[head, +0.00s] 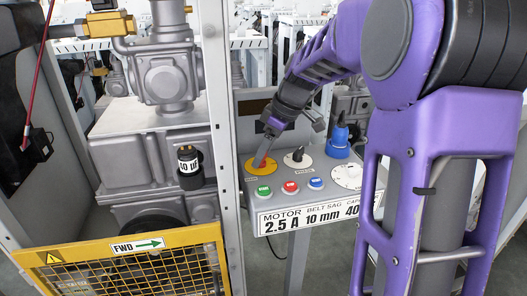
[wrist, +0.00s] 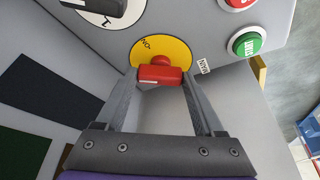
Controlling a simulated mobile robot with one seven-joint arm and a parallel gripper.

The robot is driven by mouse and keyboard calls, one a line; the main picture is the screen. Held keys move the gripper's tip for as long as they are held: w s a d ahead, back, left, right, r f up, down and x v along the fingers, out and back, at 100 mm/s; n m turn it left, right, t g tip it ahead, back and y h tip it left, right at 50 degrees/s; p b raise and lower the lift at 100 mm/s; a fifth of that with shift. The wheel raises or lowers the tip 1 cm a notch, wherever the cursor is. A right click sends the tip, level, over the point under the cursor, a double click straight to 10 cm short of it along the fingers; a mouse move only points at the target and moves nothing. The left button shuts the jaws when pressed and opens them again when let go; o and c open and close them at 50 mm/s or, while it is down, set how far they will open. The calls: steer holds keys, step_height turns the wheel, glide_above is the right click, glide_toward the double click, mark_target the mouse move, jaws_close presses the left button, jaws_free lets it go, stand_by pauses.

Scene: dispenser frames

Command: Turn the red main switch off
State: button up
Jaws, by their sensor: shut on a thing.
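The red main switch (wrist: 161,76) is a red knob on a round yellow plate (wrist: 178,51) with lettering on it. It sits on the grey control panel, and the switch also shows in the head view (head: 260,161) at the panel's left end. My gripper (head: 266,150) reaches down to it from above right in the head view. In the wrist view its two grey fingers stand on either side of the knob and are shut on it. The knob's bar lies nearly level across the wrist picture. The fingertips partly cover the switch in the head view.
Beside the switch are a black knob on a white dial (head: 298,159), a blue fitting (head: 338,149) and another white dial (head: 347,176). Green (head: 264,191), red (head: 290,187) and blue (head: 316,184) buttons line the front. A grey post and yellow guard (head: 75,262) stand left.

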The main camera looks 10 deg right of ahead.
steer(key=n, duration=0.2)
steer(key=n+g+p, duration=0.1)
steer(key=n, duration=0.1)
steer(key=shift+w+d+r+y, duration=0.1)
steer(key=shift+w+r+y, duration=0.1)
steer(key=shift+y, duration=0.1)
steer(key=shift+f+n+g+p, duration=0.15)
steer(key=shift+n+g+p, duration=0.6)
steer(key=shift+n, duration=0.75)
steer(key=o, duration=1.4)
steer(key=p+v, duration=0.2)
steer(key=v, duration=1.5)
steer(key=shift+w+d+p, duration=0.15)
steer(key=shift+p, duration=0.15)
